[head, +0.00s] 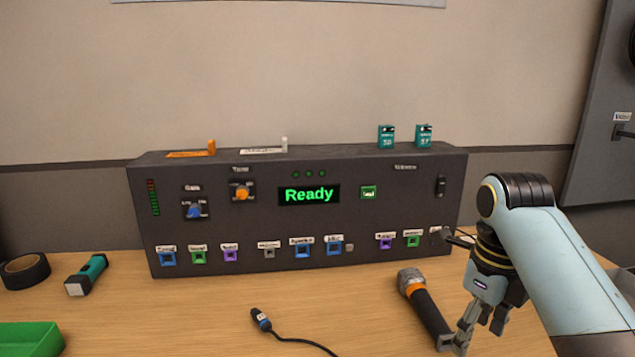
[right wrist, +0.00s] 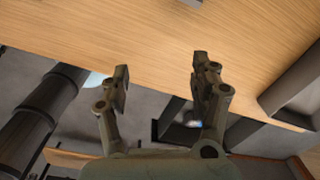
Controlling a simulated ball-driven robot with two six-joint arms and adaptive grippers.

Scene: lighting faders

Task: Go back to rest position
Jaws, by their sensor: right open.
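My right gripper (head: 472,332) is at the right of the head view, pointing down over the front of the wooden table, just right of the microphone. In the right wrist view its two fingers (right wrist: 160,85) stand apart with nothing between them, and the bare table edge lies beyond. My left gripper does not show in either view. The dark lighting console (head: 330,258) stands at the back of the table, with its green "Ready" display (head: 309,195) lit. The right gripper is apart from the console.
A microphone (head: 425,305) with an orange ring lies close to the right gripper. A cable with a plug (head: 262,319) lies at front middle. At left are a teal flashlight (head: 87,275), a black tape roll (head: 25,270) and a green tray (head: 30,338).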

